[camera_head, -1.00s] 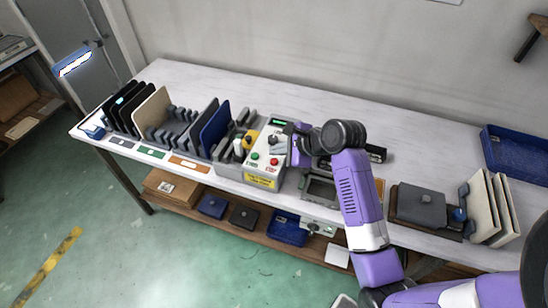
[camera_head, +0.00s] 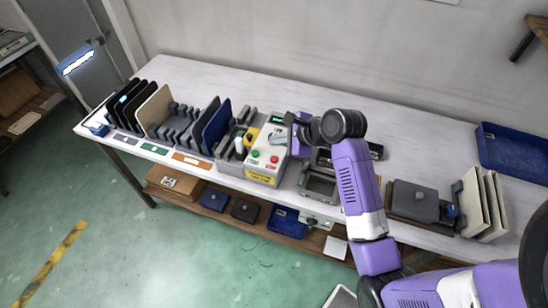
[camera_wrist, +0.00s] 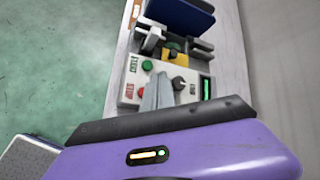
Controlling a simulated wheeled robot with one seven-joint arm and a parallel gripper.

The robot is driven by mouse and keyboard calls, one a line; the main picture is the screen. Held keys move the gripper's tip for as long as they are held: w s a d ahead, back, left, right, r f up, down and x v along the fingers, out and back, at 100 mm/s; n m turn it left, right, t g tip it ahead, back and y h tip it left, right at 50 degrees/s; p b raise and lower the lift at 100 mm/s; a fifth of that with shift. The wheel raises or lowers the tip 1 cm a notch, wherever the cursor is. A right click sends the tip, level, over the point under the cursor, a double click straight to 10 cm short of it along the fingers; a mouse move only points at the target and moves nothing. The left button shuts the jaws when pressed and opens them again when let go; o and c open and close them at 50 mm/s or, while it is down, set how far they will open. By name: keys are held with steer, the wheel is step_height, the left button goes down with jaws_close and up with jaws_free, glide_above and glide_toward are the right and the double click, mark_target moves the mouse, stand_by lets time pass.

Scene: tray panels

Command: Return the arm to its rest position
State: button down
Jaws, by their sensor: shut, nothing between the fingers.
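My arm reaches over the bench in the head view, bent at a dark joint, with its purple wrist beside the control box. My gripper (camera_wrist: 156,94) shows in the wrist view as grey fingers closed together with nothing between them. They hang in front of the control box (camera_head: 263,161), which has a green and a red button, a dark knob and a small green display. The box also shows in the wrist view (camera_wrist: 129,91). In the head view the fingers are small and partly hidden by the wrist, so their gap to the box is hard to tell.
Left of the box stand a blue panel (camera_head: 216,127), a grey rack and several upright panels. Right of it are a grey open frame (camera_head: 319,184), a dark grey block (camera_head: 414,201) and cream panels (camera_head: 476,203). A blue tray (camera_head: 515,150) lies at the back right.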

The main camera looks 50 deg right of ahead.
stand_by(0.4)
steer(key=shift+w+d+r+n, duration=0.2)
steer(key=shift+n, duration=0.3)
steer(key=w+d+r+n+t+h, duration=0.1)
steer(key=d+r+n+t+h, duration=0.15)
steer(key=d+r, duration=0.2)
steer(key=s+a+f+n+t+y+b, duration=0.1)
steer(key=s+a+n+b, duration=0.2)
steer(key=s+a+n, duration=0.8)
steer(key=s+a+f+n+t+y+b, duration=0.1)
steer(key=s+a+n+b, duration=0.3)
steer(key=s+a+n, duration=0.8)
steer(key=s+a, duration=0.2)
steer(key=s, duration=0.2)
steer(key=s+a+f+t, duration=0.1)
steer(key=s+a, duration=0.1)
steer(key=s, duration=0.3)
steer(key=shift+a+f, duration=0.25)
